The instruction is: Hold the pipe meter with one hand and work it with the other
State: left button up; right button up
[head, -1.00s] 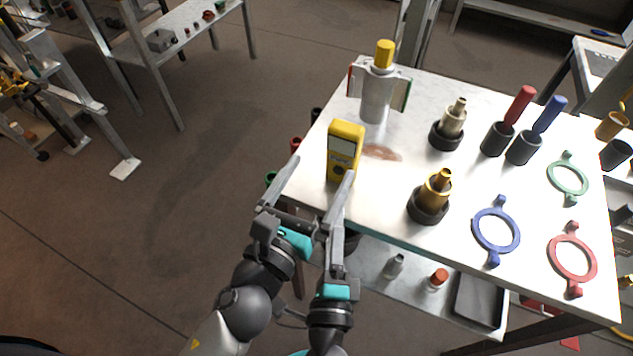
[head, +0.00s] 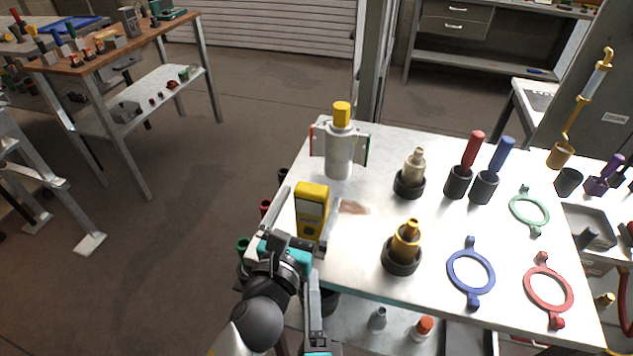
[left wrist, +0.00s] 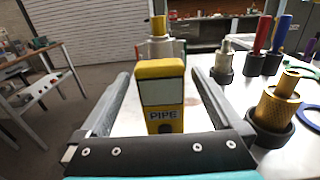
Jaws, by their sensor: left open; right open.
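The pipe meter (head: 311,207) is yellow with a grey screen and stands upright at the left front of the white table. The left wrist view shows its face (left wrist: 161,95) with the word PIPE. My left gripper (head: 312,196) is open, with one finger on each side of the meter. In the left wrist view gaps show between the meter and both fingers, so it is not clamped. My right gripper (head: 314,300) is open, low in the head view below the left one, near the table's front edge; it is empty and partly cut off by the frame.
A white canister with a yellow cap (head: 340,150) stands behind the meter. Brass fitting (head: 404,245) and pale fitting (head: 411,175) sit in black bases to the right. Blue (head: 471,272), red (head: 548,290) and green (head: 529,210) rings lie farther right.

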aim_at(316, 184)
pick_arm(q)
jog(key=shift+x, duration=2.7)
jog(key=c, duration=1.5)
jog(key=shift+c, duration=0.2)
pick_arm(e)
grip_shut()
